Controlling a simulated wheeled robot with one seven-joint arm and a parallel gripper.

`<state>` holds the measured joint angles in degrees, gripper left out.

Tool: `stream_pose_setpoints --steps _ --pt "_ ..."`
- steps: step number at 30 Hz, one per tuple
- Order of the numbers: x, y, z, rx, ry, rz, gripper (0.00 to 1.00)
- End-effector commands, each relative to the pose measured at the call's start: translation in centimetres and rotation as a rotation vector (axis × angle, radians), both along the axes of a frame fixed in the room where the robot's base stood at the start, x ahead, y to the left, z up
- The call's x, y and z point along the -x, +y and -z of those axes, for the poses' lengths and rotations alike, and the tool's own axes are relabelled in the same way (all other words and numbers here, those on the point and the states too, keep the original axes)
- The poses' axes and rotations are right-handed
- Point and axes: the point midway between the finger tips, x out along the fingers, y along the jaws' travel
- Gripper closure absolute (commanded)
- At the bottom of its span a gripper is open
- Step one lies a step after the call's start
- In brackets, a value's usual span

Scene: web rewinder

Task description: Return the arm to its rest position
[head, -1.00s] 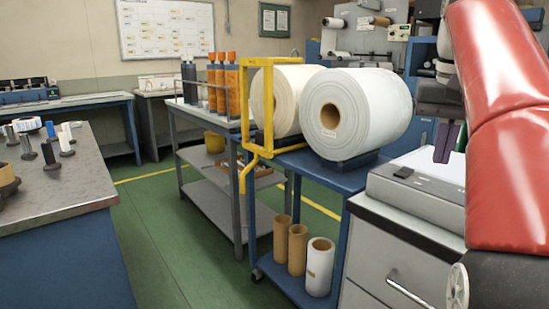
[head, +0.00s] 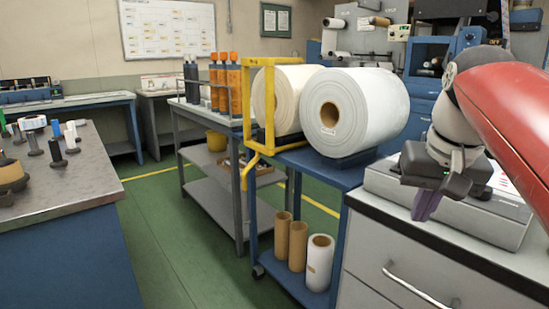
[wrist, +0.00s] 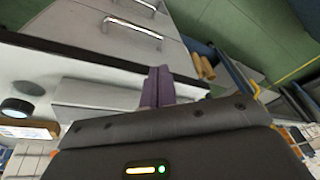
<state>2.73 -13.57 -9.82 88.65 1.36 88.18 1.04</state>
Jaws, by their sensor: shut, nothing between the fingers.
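My gripper (head: 426,205) is at the right in the head view, at the end of my red arm. Its purple fingers are together with nothing between them, and they point down in front of the light grey device on the cabinet. In the wrist view the shut fingers (wrist: 158,86) stick out past the dark gripper body, with the cabinet's drawer fronts beyond them.
A grey drawer cabinet (head: 375,270) with a flat device (head: 500,215) on top stands close below my gripper. A blue cart (head: 325,168) carries two large white rolls (head: 358,108). A metal-topped bench (head: 60,180) is at left. Green floor (head: 180,250) lies open between.

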Motion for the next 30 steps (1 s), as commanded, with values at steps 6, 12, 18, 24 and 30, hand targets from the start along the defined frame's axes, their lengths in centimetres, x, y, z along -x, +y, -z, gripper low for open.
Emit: stream_pose_setpoints --steps 6,12,18,24,30 --pt "4.8 4.2 8.4 0.025 -0.09 -0.106 1.0" --pt "8.7 6.8 16.1 0.066 -0.161 -0.182 1.0" --pt "10.6 7.7 20.2 0.089 -0.193 -0.215 1.0" --pt "10.8 7.8 20.7 0.091 -0.197 -0.219 1.0" --pt "10.8 7.8 20.6 0.091 -0.196 -0.219 1.0"
